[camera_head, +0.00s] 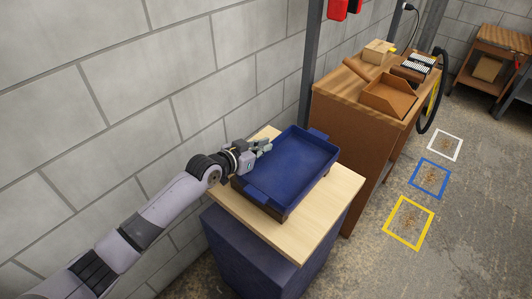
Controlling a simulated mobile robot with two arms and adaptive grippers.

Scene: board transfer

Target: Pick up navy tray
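The navy tray (298,163) lies on a light wooden board on top of a blue cabinet, with a handle tab at its near-left end and another at its far end. It looks empty, and something brown shows beneath its near side. My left gripper (266,146) is at the tray's left long side, close to its rim. I cannot tell whether the fingers touch the rim or how far they are apart. My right gripper is not in view.
The light wooden tabletop (318,222) has bare room in front of the tray. A brown cabinet (342,121) with a wooden tray (388,97) and boxes stands behind right. A block wall runs close on the left. Yellow, blue and white squares mark the floor.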

